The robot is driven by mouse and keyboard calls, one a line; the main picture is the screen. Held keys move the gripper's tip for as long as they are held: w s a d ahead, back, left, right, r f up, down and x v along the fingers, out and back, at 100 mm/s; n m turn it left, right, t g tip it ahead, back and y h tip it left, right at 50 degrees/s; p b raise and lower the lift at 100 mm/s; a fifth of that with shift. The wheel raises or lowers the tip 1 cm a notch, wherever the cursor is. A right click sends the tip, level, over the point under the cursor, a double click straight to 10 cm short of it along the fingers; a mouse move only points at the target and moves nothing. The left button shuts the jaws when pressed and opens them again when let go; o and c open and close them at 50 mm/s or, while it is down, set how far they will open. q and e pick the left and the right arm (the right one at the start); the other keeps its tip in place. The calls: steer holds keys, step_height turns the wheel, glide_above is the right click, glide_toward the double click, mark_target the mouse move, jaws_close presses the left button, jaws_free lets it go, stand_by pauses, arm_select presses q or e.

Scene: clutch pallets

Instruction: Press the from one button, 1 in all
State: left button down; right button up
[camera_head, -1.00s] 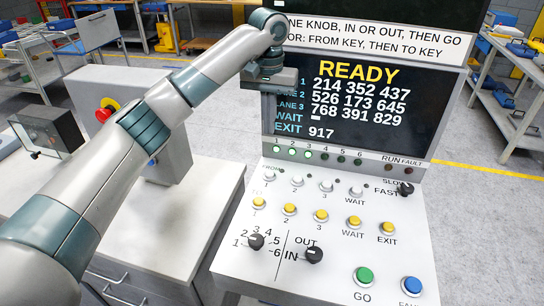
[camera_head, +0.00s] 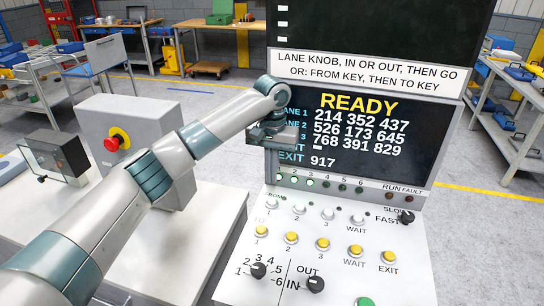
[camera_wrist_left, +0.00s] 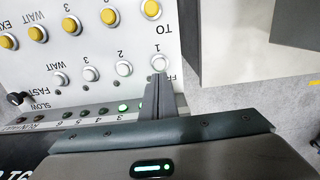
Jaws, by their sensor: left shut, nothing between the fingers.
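The from one button (camera_head: 271,203) is a small white round button, first in the upper button row of the sloped white panel (camera_head: 235,285). It also shows in the left wrist view (camera_wrist_left: 159,63), upside down. My left gripper (camera_head: 272,140) is above the panel in the head view, in front of the screen's left edge. In the wrist view its fingers (camera_wrist_left: 159,84) are shut and empty. Their tips appear just beside the from one button; whether they touch it cannot be told. My right gripper is out of view.
The screen (camera_head: 375,135) reads READY. Other white from buttons (camera_head: 327,214) stand to the right, with yellow to buttons (camera_head: 291,237) below. Black knobs (camera_head: 316,284) sit lower down. A grey box with a red button (camera_head: 117,139) stands on the left.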

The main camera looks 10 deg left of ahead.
mark_target(272, 200)
arm_select(q)
step_height(272, 200, down, 6)
steer(key=p, duration=0.2)
steer(key=shift+p, duration=0.3)
steer(key=shift+f, duration=0.55)
